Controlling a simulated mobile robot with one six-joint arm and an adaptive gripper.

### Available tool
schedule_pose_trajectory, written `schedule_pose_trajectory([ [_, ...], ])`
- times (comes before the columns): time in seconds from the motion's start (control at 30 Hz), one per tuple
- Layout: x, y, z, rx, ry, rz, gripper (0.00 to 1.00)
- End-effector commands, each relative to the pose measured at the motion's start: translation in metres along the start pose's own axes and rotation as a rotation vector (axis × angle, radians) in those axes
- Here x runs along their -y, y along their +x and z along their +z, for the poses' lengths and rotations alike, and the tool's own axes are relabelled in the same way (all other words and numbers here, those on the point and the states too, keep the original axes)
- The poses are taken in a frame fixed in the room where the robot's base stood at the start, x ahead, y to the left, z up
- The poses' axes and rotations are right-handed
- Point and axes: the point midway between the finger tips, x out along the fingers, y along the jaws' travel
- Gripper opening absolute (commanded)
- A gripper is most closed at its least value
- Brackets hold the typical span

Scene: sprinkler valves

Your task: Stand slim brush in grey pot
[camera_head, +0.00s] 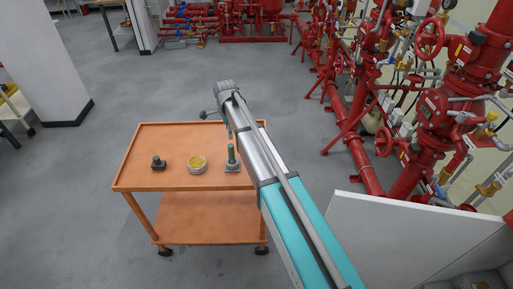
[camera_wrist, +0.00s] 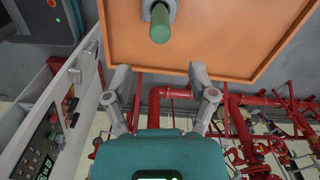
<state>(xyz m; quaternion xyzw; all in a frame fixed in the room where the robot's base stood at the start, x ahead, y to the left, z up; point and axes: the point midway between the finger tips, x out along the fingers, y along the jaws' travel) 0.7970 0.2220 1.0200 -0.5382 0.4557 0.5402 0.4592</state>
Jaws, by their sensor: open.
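A green upright stick (camera_head: 231,153), seemingly the slim brush, stands at the right of the orange cart top. Its foot is in or on a small grey holder (camera_head: 233,168), seemingly the grey pot; I cannot tell how deep it sits. In the wrist view the green end (camera_wrist: 160,24) points toward the camera, with grey parts (camera_wrist: 148,6) behind it at the top edge. My gripper (camera_wrist: 160,73) is open and empty, its fingers spread apart below the green end in the picture and not touching it. In the head view my arm hides most of the gripper.
The orange cart (camera_head: 150,182) also holds a small dark object (camera_head: 158,163) and a round yellow-topped container (camera_head: 197,164). Red pipes and valves (camera_head: 430,110) fill the right side. A white panel (camera_head: 375,235) stands at lower right. Grey floor left of the cart is clear.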

Motion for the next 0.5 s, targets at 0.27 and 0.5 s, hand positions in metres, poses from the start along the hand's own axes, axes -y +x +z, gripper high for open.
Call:
schedule_pose_trajectory([
  [0.27, -0.019, 0.0, -0.016, -0.001, -0.077, 0.0, 0.73],
  [0.5, -0.069, -0.001, -0.057, -0.002, -0.31, 0.001, 0.73],
])
